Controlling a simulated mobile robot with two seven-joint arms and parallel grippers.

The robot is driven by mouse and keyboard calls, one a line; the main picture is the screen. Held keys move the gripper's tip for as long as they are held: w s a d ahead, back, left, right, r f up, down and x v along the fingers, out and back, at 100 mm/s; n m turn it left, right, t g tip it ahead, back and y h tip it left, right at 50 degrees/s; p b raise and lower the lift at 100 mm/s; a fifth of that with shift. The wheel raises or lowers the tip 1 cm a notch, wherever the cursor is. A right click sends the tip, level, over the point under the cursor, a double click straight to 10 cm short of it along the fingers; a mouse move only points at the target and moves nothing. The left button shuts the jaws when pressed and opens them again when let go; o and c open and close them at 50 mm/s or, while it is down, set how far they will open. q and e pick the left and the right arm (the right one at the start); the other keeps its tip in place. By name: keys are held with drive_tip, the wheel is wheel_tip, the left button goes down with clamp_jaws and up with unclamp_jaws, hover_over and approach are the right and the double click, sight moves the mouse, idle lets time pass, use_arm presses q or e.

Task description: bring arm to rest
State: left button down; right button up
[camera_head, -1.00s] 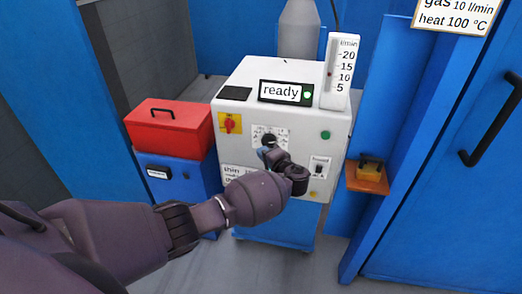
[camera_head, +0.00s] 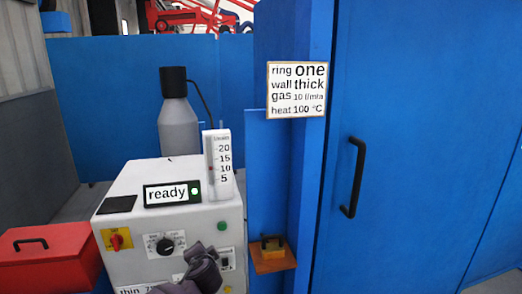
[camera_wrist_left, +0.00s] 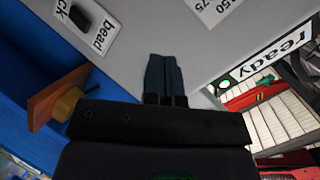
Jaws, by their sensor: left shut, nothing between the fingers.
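My left gripper (camera_wrist_left: 164,78) shows in the left wrist view with its two dark fingers together and nothing between them. It is in front of the white machine (camera_wrist_left: 155,25), clear of its controls as far as I can see. In the head view part of my left arm (camera_head: 203,270) shows at the bottom, before the machine's lower front; its fingertips cannot be made out there. The machine (camera_head: 215,215) has a lit "ready" display (camera_head: 172,193) with a green light, and a dark round knob (camera_head: 165,246). My right gripper is in neither view.
A red box (camera_head: 45,258) is left of the machine. A flow scale (camera_head: 219,165) stands on top, a grey bottle (camera_head: 178,130) behind. A sign (camera_head: 296,90) hangs above.

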use_arm(q)
drive_tip(key=s+d+f+n+t+h, duration=0.1)
drive_tip(key=s+f+n+h, duration=0.2)
drive_tip(key=s+h, duration=0.75)
drive_tip(key=s+a+f+n+g+y, duration=0.1)
drive_tip(key=s+a+f+y, duration=0.1)
drive_tip(key=s, duration=0.8)
drive_tip(key=s+a+f+n+y, duration=0.2)
drive_tip(key=s+a+f, duration=0.3)
drive_tip(key=s, duration=0.4)
drive_tip(key=s+a+f+n+g+y, duration=0.1)
drive_tip(key=s+a+f+y, duration=0.1)
drive_tip(key=s, duration=0.8)
drive_tip(key=shift+s+a+f+n+g, duration=0.3)
drive_tip(key=shift+a+f+n, duration=0.1)
drive_tip(key=shift+a+f, duration=0.5)
drive_tip(key=shift+d+y, duration=0.1)
drive_tip(key=shift+y, duration=0.15)
